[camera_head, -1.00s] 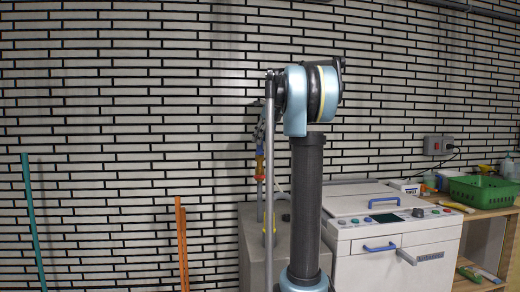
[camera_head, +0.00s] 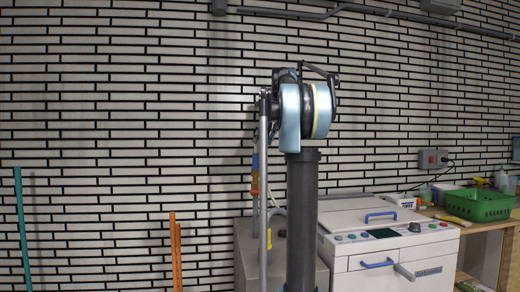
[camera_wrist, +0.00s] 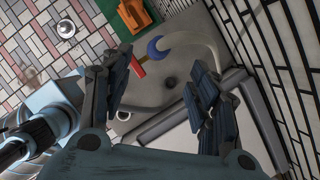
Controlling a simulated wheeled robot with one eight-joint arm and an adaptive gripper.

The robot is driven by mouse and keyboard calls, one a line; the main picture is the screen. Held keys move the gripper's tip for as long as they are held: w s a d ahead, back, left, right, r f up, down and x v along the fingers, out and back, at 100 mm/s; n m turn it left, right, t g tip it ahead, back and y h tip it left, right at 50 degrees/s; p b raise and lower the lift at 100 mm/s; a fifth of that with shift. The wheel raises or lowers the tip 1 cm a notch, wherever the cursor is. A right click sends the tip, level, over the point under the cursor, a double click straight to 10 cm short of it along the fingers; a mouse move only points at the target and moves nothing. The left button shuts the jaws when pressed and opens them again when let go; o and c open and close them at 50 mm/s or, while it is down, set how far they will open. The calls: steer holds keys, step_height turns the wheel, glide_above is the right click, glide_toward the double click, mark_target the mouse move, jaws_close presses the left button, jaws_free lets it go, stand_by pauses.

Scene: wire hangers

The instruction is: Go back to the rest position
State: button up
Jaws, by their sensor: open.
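My gripper (camera_wrist: 158,92) shows in the wrist view with its two dark ridged fingers spread apart. Nothing is between them. Behind them is the grey top of a unit (camera_wrist: 195,28) with a dark round hole and a pale curved hose. My arm stands upright in the middle of the head view, with its blue joint at the top. I cannot make out my gripper in the head view. No hanger can be made out.
A white machine (camera_head: 388,248) with a control panel stands at the right, beside the grey unit (camera_head: 240,262). A green basket (camera_head: 478,205) sits on a wooden bench at far right. Teal (camera_head: 21,225) and orange (camera_head: 174,255) posts stand at the left. White brick wall is behind.

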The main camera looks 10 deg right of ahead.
steer(key=shift+s, duration=0.1)
steer(key=s+a+f+n+h, duration=0.1)
steer(key=s+f+n, duration=1.2)
steer(key=s+f, duration=0.7)
steer(key=s+a+f+n+g+h, duration=0.1)
steer(key=s+a+f+n+h, duration=0.1)
steer(key=s+f+n, duration=1.2)
steer(key=s+f, duration=0.3)
steer(key=f, duration=0.4)
steer(key=s+f, duration=0.4)
steer(key=f, duration=0.3)
steer(key=shift+f, duration=0.3)
steer(key=shift+w, duration=0.1)
steer(key=shift+w+f, duration=0.2)
steer(key=shift+w, duration=0.2)
